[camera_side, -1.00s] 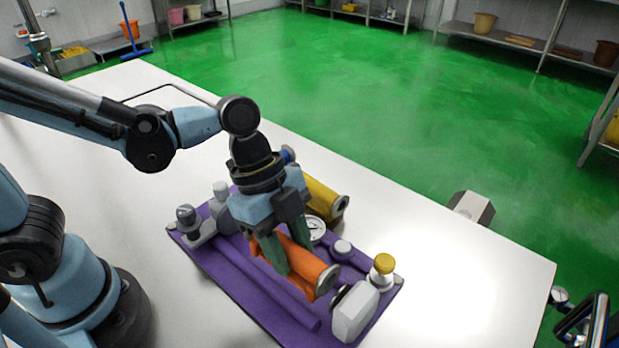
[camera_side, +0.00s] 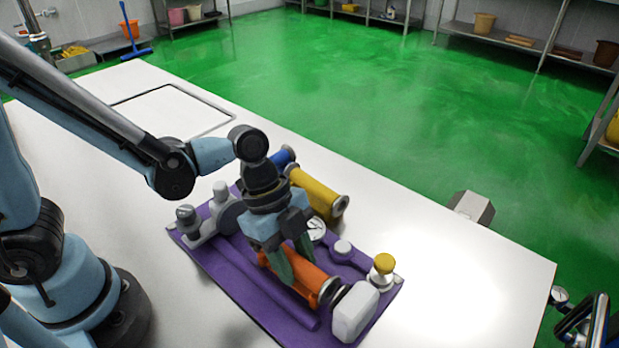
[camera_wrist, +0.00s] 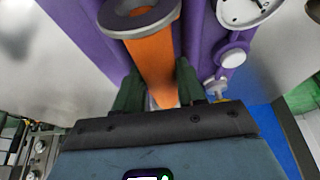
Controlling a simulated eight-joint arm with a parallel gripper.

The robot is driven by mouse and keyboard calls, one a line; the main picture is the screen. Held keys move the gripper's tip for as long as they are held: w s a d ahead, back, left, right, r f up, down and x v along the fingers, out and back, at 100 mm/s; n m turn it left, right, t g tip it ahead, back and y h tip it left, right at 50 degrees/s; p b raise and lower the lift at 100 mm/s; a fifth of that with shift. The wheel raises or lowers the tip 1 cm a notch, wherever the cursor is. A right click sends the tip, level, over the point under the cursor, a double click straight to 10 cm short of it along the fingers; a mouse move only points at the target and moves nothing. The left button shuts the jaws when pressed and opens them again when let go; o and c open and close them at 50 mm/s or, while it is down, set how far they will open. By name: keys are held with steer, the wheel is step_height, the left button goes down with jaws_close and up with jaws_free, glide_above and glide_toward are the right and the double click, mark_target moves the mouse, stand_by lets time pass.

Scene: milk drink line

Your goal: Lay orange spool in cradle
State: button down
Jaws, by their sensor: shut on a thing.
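The orange spool (camera_side: 312,283) has grey flanged ends and lies lengthwise between the green fingers of my gripper (camera_side: 300,269). My gripper is shut on its middle. The purple cradle (camera_side: 245,283) is a base with long raised rails. In the wrist view the spool (camera_wrist: 153,62) runs between two purple rails (camera_wrist: 198,38), roughly in line with them. It is low at the cradle; I cannot tell whether it touches the bottom. The spool's far end is hidden by the gripper.
A white block (camera_side: 355,312) and a yellow-capped fitting (camera_side: 382,268) stand at the cradle's near right end. A gauge (camera_side: 316,229) sits beside the spool. Grey fittings (camera_side: 188,222) stand at the left end.

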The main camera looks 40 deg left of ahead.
steer(key=shift+f, duration=0.15)
steer(key=c, duration=0.7)
jaws_free()
steer(key=shift+o, duration=0.2)
steer(key=v, duration=1.2)
steer(key=a+n+t+y, duration=0.1)
steer(key=a+n+t, duration=0.1)
steer(key=a+n, duration=0.2)
steer(key=w+a+n+t+y, duration=0.1)
steer(key=a+n+t, duration=0.1)
steer(key=a+n, duration=0.2)
steer(key=w+a+n+t+y, duration=0.1)
steer(key=a+n, duration=0.3)
steer(key=n, duration=0.4)
steer(key=shift+f+n+t+y, duration=0.3)
steer(key=shift+t+y, duration=0.2)
steer(key=shift+t, duration=0.3)
steer(key=shift+w+a+r+n+t, duration=0.15)
steer(key=shift+a+n+t, duration=0.2)
steer(key=shift+n, duration=0.35)
